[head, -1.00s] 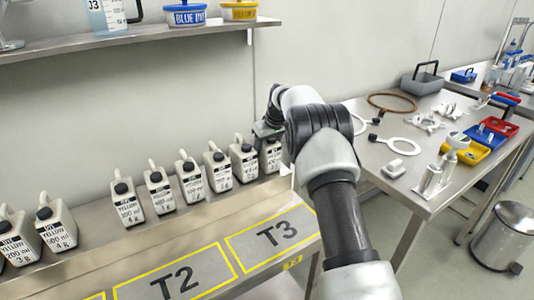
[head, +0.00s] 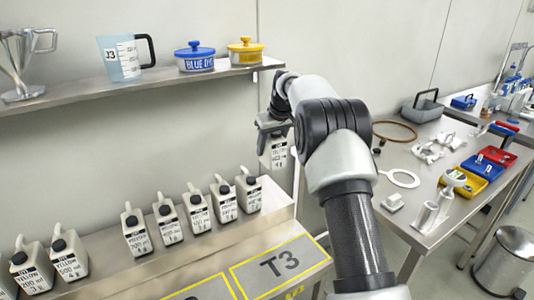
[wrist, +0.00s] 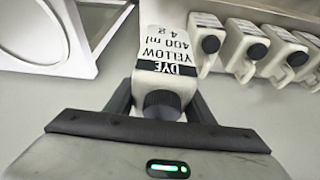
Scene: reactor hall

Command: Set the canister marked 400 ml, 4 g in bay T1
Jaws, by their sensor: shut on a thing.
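My gripper (wrist: 162,105) is shut on a cream canister (wrist: 163,62) with a black cap. Its label reads DYE, YELLOW, 400 ml, 4 g in the wrist view. In the head view the held canister (head: 274,153) hangs upright in the air above the right end of the bench, partly hidden by my gripper (head: 270,128). The bays are yellow-outlined rectangles on the bench front. Bay T3 (head: 301,259) shows whole and its neighbour to the left (head: 205,291) is cut off by the frame. Bay T1 is not in view.
Several similar yellow dye canisters (head: 170,225) stand in a row along the back of the bench. Above them a shelf (head: 120,84) holds a funnel, a jug (head: 121,60) and two lidded pots. A second table (head: 425,200) with trays and parts is at right.

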